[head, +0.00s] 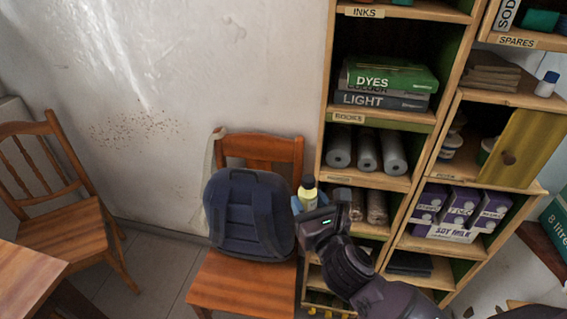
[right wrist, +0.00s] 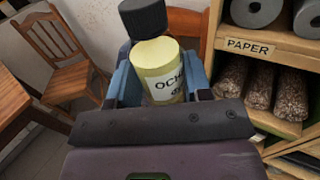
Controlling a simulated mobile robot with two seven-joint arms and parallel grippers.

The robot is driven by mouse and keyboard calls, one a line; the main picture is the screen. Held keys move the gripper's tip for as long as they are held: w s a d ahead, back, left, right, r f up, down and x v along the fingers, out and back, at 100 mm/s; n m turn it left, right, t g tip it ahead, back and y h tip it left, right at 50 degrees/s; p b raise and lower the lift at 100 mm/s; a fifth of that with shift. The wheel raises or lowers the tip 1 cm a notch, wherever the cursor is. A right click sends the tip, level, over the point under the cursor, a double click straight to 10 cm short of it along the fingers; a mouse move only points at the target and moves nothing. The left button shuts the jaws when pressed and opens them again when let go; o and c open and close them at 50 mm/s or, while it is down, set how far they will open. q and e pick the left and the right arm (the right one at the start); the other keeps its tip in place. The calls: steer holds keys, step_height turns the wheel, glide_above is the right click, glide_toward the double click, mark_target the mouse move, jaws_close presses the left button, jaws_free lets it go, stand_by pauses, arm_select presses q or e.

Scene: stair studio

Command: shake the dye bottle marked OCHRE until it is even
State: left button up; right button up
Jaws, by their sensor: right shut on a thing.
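The dye bottle (right wrist: 160,75) has a black cap, a pale yellow body and a white label reading "OCH…", partly cut off. In the right wrist view it stands roughly upright, slightly tilted, between the blue fingers of my right gripper (right wrist: 158,88), which is shut on it. In the head view the same bottle (head: 308,193) shows at the end of my right arm, between the backpack and the shelf. My right gripper (head: 309,204) is partly hidden there by its own wrist. My left gripper is not in view.
A dark blue backpack (head: 238,222) sits on a wooden chair (head: 232,288) just left of the bottle. A wooden shelf unit (head: 376,120) with books, paper rolls and cartons stands close on the right. Another chair (head: 60,205) and a table corner (head: 25,275) are at the left.

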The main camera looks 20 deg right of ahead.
steer(key=shift+r, duration=0.1)
steer(key=shift+r, duration=7)
step_height(320, 180, down, 14)
steer(key=shift+f, duration=0.15)
